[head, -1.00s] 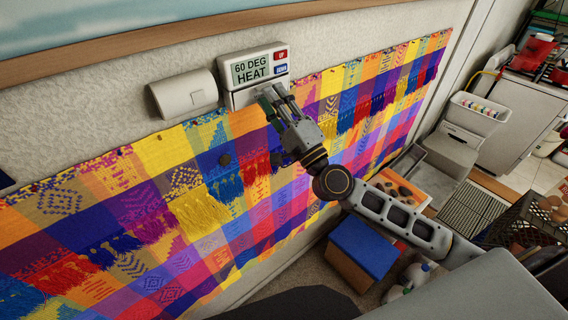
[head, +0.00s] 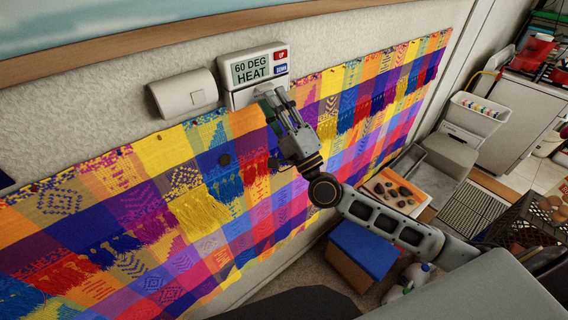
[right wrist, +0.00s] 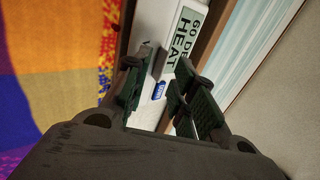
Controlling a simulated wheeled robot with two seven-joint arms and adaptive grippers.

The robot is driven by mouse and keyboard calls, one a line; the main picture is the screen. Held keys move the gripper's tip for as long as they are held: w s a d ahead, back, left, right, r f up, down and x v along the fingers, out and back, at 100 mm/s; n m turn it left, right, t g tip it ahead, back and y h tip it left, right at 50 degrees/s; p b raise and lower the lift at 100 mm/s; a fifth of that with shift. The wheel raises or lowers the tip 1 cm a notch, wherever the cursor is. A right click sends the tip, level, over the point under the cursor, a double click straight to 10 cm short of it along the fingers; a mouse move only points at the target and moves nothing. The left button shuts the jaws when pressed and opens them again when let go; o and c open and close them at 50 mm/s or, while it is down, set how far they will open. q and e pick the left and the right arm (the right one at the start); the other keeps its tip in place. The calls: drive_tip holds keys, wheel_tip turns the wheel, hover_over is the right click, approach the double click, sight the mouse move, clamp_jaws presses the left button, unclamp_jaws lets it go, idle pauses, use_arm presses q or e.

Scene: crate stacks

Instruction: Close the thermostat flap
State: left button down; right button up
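The white thermostat (head: 253,68) is on the wall, its display reading "60 DEG HEAT". A pale flap-like panel (head: 236,99) shows below the display, partly hidden by my right gripper (head: 271,98); I cannot tell its exact angle. In the right wrist view the fingers of my right gripper (right wrist: 158,92) are apart, with the white panel (right wrist: 148,30) and a small grey tab (right wrist: 160,63) seen between them. I cannot tell whether the fingers touch the tab. My left gripper is out of view.
A white wall box (head: 183,93) with a small tab is left of the thermostat. A colourful woven cloth (head: 200,205) hangs below, close to my right gripper. A wooden rail (head: 160,38) runs above. A blue-topped box (head: 363,250) stands on the floor.

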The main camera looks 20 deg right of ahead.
drive_tip(key=shift+f+t, duration=0.3)
drive_tip(key=shift+t, duration=0.3)
